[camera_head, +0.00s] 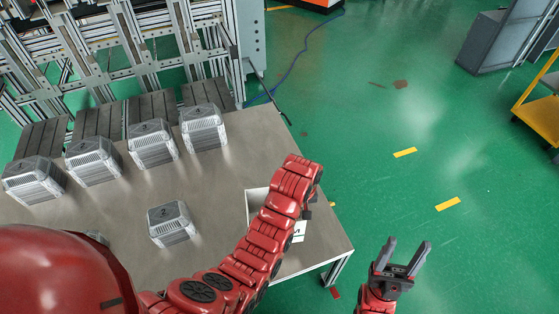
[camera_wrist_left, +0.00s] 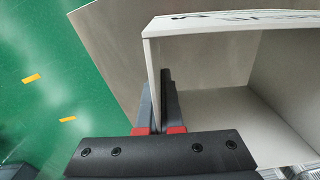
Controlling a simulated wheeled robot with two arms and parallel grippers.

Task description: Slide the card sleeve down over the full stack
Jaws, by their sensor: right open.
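The card sleeve (camera_head: 299,232) is an open white box with dark print, at the right end of the table and partly hidden by my left arm. In the left wrist view the sleeve (camera_wrist_left: 215,22) fills the right side, its hollow inside facing the camera. My left gripper (camera_wrist_left: 158,95) has one finger on each side of a sleeve wall and looks shut on it. A grey foil tray stack (camera_head: 171,223) with a dark mark on top stands alone mid-table, left of the sleeve. My right gripper (camera_head: 405,258) is open and empty, past the table's right corner.
Several similar grey stacks (camera_head: 152,142) stand in a row along the table's back edge. Another is mostly hidden behind my red arm. The table (camera_head: 230,165) is bare between the row and the sleeve. Metal framing stands behind; green floor lies right.

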